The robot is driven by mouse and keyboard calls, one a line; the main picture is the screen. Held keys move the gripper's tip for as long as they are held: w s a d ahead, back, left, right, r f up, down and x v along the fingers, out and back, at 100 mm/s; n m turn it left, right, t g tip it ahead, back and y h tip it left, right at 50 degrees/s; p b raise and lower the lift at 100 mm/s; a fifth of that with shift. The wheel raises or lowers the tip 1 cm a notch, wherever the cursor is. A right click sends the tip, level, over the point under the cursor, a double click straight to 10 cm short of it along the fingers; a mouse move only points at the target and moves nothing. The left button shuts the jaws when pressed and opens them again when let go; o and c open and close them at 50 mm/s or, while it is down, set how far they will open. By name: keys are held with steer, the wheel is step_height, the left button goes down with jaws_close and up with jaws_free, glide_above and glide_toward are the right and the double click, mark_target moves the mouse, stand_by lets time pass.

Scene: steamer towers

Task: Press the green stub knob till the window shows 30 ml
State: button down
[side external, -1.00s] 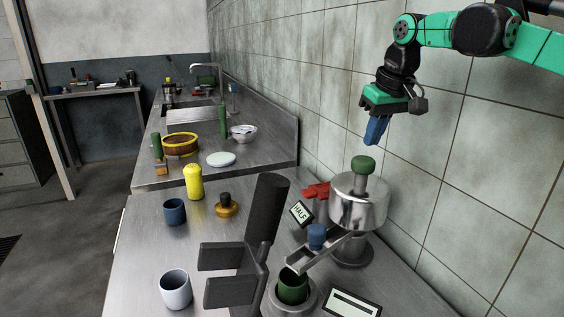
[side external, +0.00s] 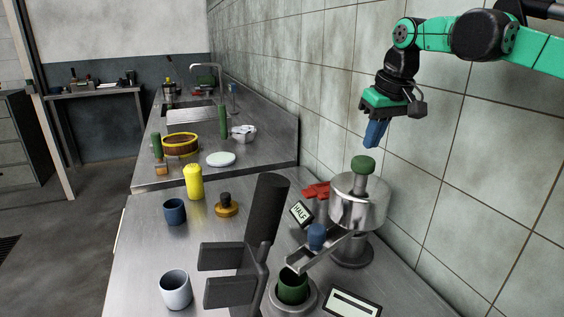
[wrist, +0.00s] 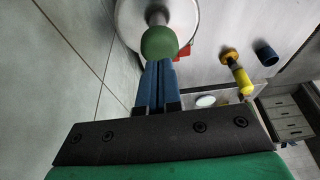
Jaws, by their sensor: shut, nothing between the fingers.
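The green stub knob (side external: 363,165) sits on top of a round steel dispenser (side external: 358,203) by the tiled wall. My gripper (side external: 374,134), with blue fingers, is shut and empty just above the knob, apart from it in the side view. In the wrist view the shut fingertips (wrist: 158,66) point at the green knob (wrist: 159,43). A dark green cup (side external: 292,287) stands under the end of the dispenser's steel chute. A tilted panel reading HALF (side external: 301,213) stands beside the dispenser. A framed display (side external: 352,303) lies at the front edge; I can read no figure on it.
A blue knob (side external: 317,235) stands on the chute. A large dark grey bracket (side external: 240,262) stands left of the green cup. A white cup (side external: 175,290), a blue cup (side external: 175,211) and a yellow shaker (side external: 194,182) stand further left. The tiled wall is close on the right.

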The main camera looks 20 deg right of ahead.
mark_target(369, 162)
steer(key=shift+f, duration=2.2)
steer(key=shift+r, duration=1.6)
steer(key=shift+f, duration=0.1)
steer(key=shift+f, duration=1.55)
steer(key=shift+r, duration=1.65)
